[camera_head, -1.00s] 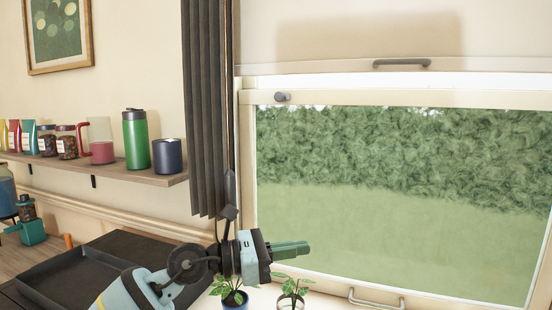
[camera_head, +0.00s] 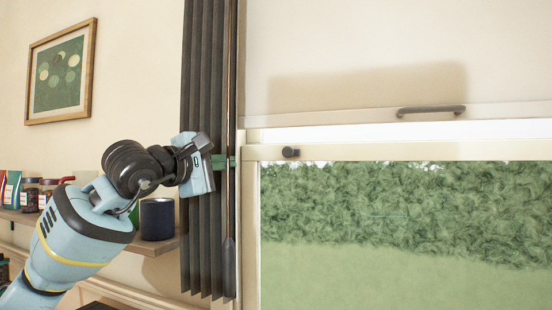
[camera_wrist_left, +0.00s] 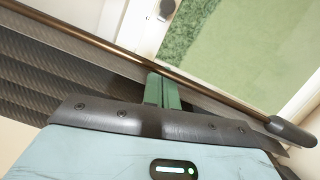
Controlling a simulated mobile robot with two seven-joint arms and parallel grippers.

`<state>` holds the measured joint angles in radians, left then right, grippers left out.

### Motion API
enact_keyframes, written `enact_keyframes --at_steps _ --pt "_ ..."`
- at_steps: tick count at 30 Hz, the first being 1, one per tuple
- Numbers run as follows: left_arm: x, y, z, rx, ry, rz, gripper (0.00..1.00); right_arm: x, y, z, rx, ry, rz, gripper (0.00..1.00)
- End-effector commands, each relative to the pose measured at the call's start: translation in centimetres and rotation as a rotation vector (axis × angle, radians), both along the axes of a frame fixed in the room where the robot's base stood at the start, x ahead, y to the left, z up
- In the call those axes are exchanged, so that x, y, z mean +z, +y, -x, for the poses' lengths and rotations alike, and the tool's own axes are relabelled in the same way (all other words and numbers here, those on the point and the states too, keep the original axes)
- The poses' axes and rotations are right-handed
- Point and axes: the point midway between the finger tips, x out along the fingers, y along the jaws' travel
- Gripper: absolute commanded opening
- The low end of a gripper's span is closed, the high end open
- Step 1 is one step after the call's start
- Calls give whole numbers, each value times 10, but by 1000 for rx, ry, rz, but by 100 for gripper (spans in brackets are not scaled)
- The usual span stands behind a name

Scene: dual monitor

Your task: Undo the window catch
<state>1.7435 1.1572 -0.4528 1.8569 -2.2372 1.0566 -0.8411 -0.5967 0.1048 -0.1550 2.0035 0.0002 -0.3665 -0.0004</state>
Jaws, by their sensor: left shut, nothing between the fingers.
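The window catch (camera_head: 290,152) looks like a small dark round knob at the left end of the window's top rail (camera_head: 400,151). In the left wrist view the knob (camera_wrist_left: 166,8) shows at the top, beyond the fingertips. My left gripper (camera_head: 226,162) is shut and empty, its green fingers pointing right toward the window, left of the knob and at nearly its height. In the left wrist view the gripper (camera_wrist_left: 163,88) lies close to a thin brown rod (camera_wrist_left: 100,43); I cannot tell whether they touch.
A dark pleated curtain (camera_head: 208,80) hangs beside the window, with the rod (camera_head: 229,215) along its edge. A dark bar handle (camera_head: 431,110) is on the panel above. A shelf (camera_head: 160,246) with a dark cup (camera_head: 157,219) stands left. The space before the glass is clear.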

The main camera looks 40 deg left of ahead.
Motion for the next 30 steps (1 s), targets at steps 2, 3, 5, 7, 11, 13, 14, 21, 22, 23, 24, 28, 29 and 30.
enact_keyframes --at_steps 2,3,5,7,11,13,14,21,22,23,24,28,29,30 --pt "2 3 2 10 -4 -6 0 0 0 0 2 0 1 36" --pt "3 3 2 12 -5 -7 0 0 -1 0 2 0 1 36" --pt "3 3 2 12 -5 -7 0 0 -1 0 3 -1 2 36" --pt "3 3 2 11 -5 -6 0 0 -1 0 4 -1 3 36" --pt "3 3 1 9 -4 -5 0 0 -1 0 4 -1 3 36" --pt "3 2 -1 8 -4 -6 0 1 -1 -1 4 -2 3 36" --pt "3 2 -2 8 -4 -5 0 2 -1 -1 5 -4 3 36" --pt "8 2 -33 7 -7 -2 0 13 -1 -9 4 -24 2 36" --pt "8 1 -39 7 -7 -2 0 14 -1 -10 4 -27 3 36" --pt "9 2 -44 7 -7 -3 0 16 -2 -11 3 -31 2 36" --pt "10 1 -52 7 -8 -2 0 18 -2 -13 2 -35 3 36" --pt "11 1 -75 7 -8 -3 0 24 -2 -16 3 -45 3 36" --pt "11 1 -80 7 -7 -2 0 25 -2 -17 3 -46 3 36" --pt "12 2 -86 7 -8 -2 0 26 -2 -17 2 -48 3 36"
